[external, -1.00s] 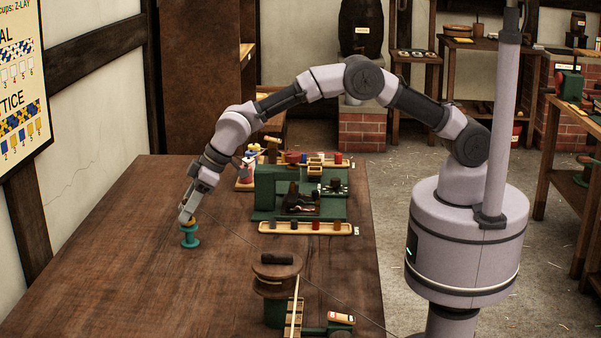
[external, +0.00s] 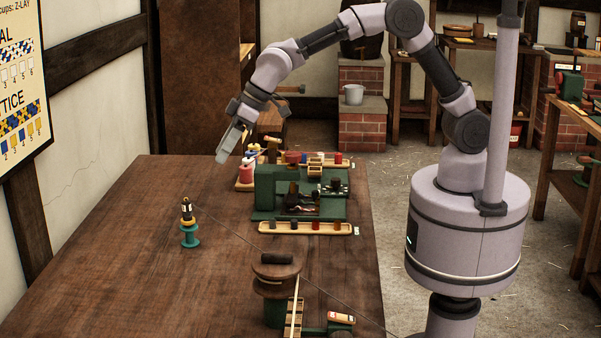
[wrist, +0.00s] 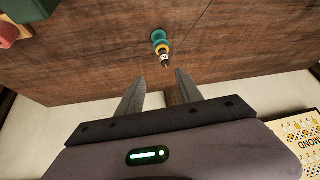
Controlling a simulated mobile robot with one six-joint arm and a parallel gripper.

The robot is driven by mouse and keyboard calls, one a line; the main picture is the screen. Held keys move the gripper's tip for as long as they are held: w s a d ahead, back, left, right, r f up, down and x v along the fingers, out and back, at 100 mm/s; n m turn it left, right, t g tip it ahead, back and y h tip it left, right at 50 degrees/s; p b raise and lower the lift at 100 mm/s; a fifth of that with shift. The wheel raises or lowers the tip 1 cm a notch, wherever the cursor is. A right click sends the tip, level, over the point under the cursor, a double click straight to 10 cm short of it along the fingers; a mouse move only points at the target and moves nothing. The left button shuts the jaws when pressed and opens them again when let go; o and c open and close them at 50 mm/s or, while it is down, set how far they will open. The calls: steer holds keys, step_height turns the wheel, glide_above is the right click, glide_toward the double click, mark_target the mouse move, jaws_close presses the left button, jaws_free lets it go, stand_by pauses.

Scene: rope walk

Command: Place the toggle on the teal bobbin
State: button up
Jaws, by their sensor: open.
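The teal bobbin (external: 190,237) stands upright on the left part of the wooden table. The toggle (external: 187,210), a small dark and yellow piece with a light band, sits upright on top of it. In the wrist view the teal bobbin (wrist: 158,36) and the toggle (wrist: 164,57) show beyond the fingertips. A thin line runs from the toggle toward the dark wooden post. My gripper (external: 222,158) is open and empty, raised above and to the right of the bobbin, clear of both. Its two fingers (wrist: 160,78) stand apart in the wrist view.
A green machine (external: 268,190) stands right of the bobbin, with a wooden tray (external: 275,228) of small pieces before it. A dark round wooden post (external: 275,268) stands nearer the front. The table (external: 120,275) around the bobbin is clear.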

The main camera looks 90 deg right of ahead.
steer(key=s+d+r+m, duration=0.1)
steer(key=s+d+r, duration=0.2)
steer(key=s+r, duration=0.35)
steer(key=s+d+r+m, duration=0.2)
steer(key=s+r, duration=0.1)
steer(key=s, duration=0.6)
steer(key=s+d+f+m, duration=0.1)
steer(key=s, duration=1)
steer(key=s+d+f+m, duration=0.1)
steer(key=s+f+m, duration=0.1)
steer(key=s, duration=1)
steer(key=shift+s+d+f, duration=0.15)
steer(key=shift+s+d, duration=0.1)
steer(key=shift+d, duration=0.1)
